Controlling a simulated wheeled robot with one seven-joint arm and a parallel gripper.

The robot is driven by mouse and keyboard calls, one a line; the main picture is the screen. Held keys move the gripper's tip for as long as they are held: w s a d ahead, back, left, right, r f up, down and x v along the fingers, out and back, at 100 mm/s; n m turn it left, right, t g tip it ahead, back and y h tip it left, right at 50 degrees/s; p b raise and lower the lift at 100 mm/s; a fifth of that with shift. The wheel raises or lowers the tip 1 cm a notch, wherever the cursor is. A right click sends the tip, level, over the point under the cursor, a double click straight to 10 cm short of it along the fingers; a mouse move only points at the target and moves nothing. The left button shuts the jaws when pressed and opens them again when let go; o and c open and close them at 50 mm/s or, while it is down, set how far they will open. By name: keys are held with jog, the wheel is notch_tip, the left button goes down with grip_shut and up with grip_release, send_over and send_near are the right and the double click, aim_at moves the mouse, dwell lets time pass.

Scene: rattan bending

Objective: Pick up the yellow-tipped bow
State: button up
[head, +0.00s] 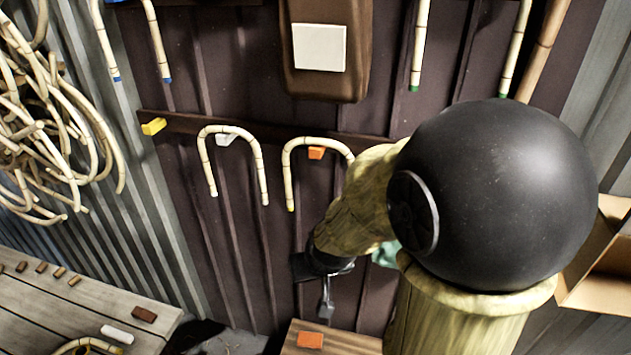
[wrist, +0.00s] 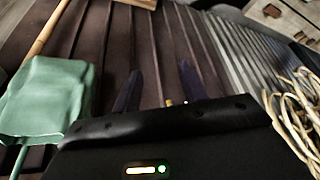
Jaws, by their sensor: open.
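A pale cane bow (head: 288,165) hangs like an upside-down U over an orange peg (head: 316,153) on the dark wall, and its left tip is yellow. Its right leg is hidden behind my arm. Another curved piece on the bench (head: 88,343) also has a yellow end, cut off by the lower edge. My gripper (head: 326,308) is low in front of the wall, below and right of the hanging bow, mostly hidden by my wrist. In the wrist view my gripper (wrist: 160,85) has its two dark fingers apart; a tiny yellow spot (wrist: 169,102) shows low between them, too small to identify.
A second bow (head: 228,130) hangs on a white peg (head: 225,139) to the left. An empty yellow peg (head: 153,126) is farther left. Rattan coils (head: 50,120) hang at left above the bench (head: 50,300). A green object (wrist: 45,100) is left in the wrist view.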

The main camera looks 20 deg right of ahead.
jog(key=w+f+t+b, duration=0.2)
jog(key=w+t+b, duration=0.1)
jog(key=w+b, duration=0.15)
jog(key=w+d+r+m+t+h+b, duration=0.3)
jog(key=w+d+m+t+h+b, duration=0.1)
jog(key=d+h+b, duration=0.5)
jog(key=m+t+h, duration=0.1)
jog(key=t, duration=0.1)
jog(key=shift+w+d+m+t, duration=0.2)
jog(key=shift+d+m+t, duration=0.15)
jog(key=shift+m+t, duration=0.05)
jog(key=shift+r, duration=0.1)
jog(key=p+x, duration=0.1)
jog(key=p, duration=0.1)
jog(key=p+x, duration=0.1)
jog(key=p, duration=0.1)
jog(key=p+x, duration=0.2)
jog(key=p, duration=0.1)
jog(key=shift+w+a+r, duration=0.1)
jog(key=shift+w+r, duration=0.05)
jog(key=shift+r, duration=0.2)
jog(key=shift+w+p, duration=0.15)
jog(key=shift+p, duration=0.6)
